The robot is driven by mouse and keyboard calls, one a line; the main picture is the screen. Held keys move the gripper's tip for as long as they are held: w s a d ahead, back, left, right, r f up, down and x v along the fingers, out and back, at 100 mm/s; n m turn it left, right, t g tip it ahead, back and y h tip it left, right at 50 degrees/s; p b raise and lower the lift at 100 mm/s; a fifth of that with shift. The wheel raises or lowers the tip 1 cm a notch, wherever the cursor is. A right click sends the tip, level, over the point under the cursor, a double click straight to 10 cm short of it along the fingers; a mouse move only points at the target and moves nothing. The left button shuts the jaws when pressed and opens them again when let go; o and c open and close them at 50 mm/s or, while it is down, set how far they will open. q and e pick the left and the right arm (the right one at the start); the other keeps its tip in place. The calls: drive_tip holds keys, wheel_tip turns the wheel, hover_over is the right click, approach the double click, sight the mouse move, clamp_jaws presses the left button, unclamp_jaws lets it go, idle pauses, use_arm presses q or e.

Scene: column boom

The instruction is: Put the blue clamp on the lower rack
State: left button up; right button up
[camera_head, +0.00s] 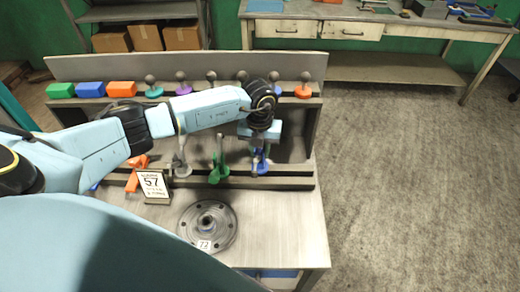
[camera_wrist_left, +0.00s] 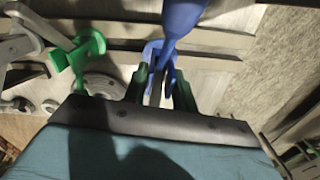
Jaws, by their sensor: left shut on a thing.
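The blue clamp (camera_head: 262,163) is upright at the right end of the lower rack (camera_head: 293,183). My left gripper (camera_head: 261,146) reaches down over it from above and is shut on it. In the left wrist view, the clamp (camera_wrist_left: 182,18) shows between the green-edged fingers of the gripper (camera_wrist_left: 160,88). I cannot tell whether the clamp rests on the rack or hangs just above it. A green clamp (camera_head: 219,168) stands on the same rack to its left, apart from it. My right gripper is out of view.
A grey clamp (camera_head: 180,163) and an orange clamp (camera_head: 137,172) are further left on the rack. The upper shelf carries several coloured blocks and knobs. The bench's front right is clear.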

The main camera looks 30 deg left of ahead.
use_arm(q)
drive_tip(key=shift+s+a+f, duration=0.3)
drive_tip(key=shift+s+f, duration=0.05)
drive_tip(key=shift+f, duration=0.25)
idle(0.3)
drive_tip(key=o, duration=0.7)
drive_tip(key=shift+r, duration=0.1)
drive_tip(key=shift+w+a+r+p, duration=0.15)
drive_tip(key=shift+w+r+p, duration=0.1)
drive_tip(key=shift+r+p, duration=0.45)
drive_tip(key=shift+w+a+r+p, duration=0.1)
drive_tip(key=shift+w+r+p, duration=0.15)
drive_tip(key=shift+r+p, duration=0.4)
drive_tip(key=shift+d+r+p, duration=0.25)
drive_tip(key=shift+r+p, duration=0.15)
drive_tip(key=shift+r, duration=0.6)
drive_tip(key=shift+r+p, duration=1.05)
drive_tip(key=shift+r, duration=0.25)
